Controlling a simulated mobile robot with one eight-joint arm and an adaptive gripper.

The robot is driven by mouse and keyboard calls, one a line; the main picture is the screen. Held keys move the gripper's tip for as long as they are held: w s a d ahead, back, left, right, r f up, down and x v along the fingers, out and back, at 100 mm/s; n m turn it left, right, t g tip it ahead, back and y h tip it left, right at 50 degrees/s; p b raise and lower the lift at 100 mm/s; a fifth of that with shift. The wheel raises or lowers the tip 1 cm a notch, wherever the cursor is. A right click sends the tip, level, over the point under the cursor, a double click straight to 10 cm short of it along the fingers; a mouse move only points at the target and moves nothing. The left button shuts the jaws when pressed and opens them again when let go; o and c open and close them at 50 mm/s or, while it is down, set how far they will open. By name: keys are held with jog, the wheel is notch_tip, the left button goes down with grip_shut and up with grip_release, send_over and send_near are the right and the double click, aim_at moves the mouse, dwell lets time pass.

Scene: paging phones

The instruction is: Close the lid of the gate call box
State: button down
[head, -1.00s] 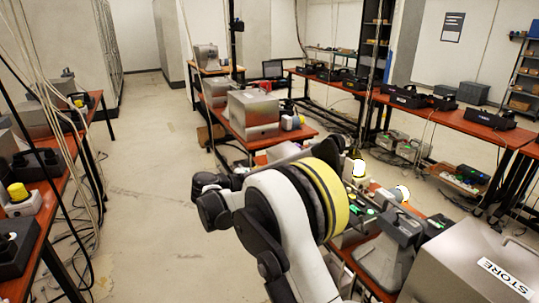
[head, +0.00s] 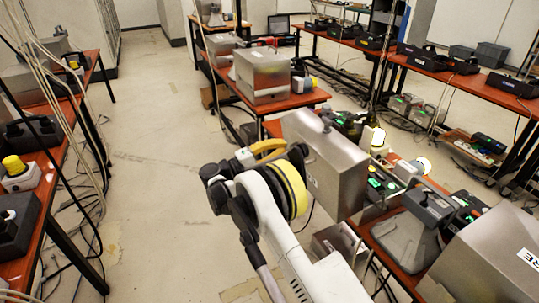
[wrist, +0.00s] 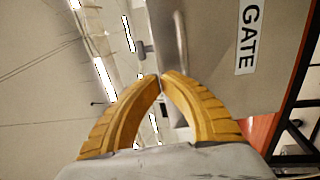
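The gate call box lid is a large grey metal panel (head: 330,165) standing raised and tilted in the head view, with a small knob or handle at its top edge. In the wrist view its grey face (wrist: 220,60) bears a "GATE" label (wrist: 248,38). My gripper (head: 268,150) is at the left side of the panel, with its yellow fingers partly hidden by my wrist. In the wrist view my gripper (wrist: 162,77) has its yellow fingertips together, with nothing visible between them. The panel lies beyond them to the right; I cannot tell whether they touch it. The box body is mostly hidden.
A metal box labelled "STORE" (head: 485,260) is at lower right. Lit lamps (head: 377,138) and dark devices (head: 430,208) crowd the red table right of the panel. Another metal box (head: 262,75) stands farther back. Clear floor (head: 150,150) lies to the left.

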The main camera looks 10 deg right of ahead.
aim_at(301, 138)
jog(key=b+x, duration=0.1)
jog(key=x, duration=0.4)
jog(key=shift+w+d, duration=0.2)
jog(key=shift+d, duration=0.15)
jog(key=shift+r, duration=0.1)
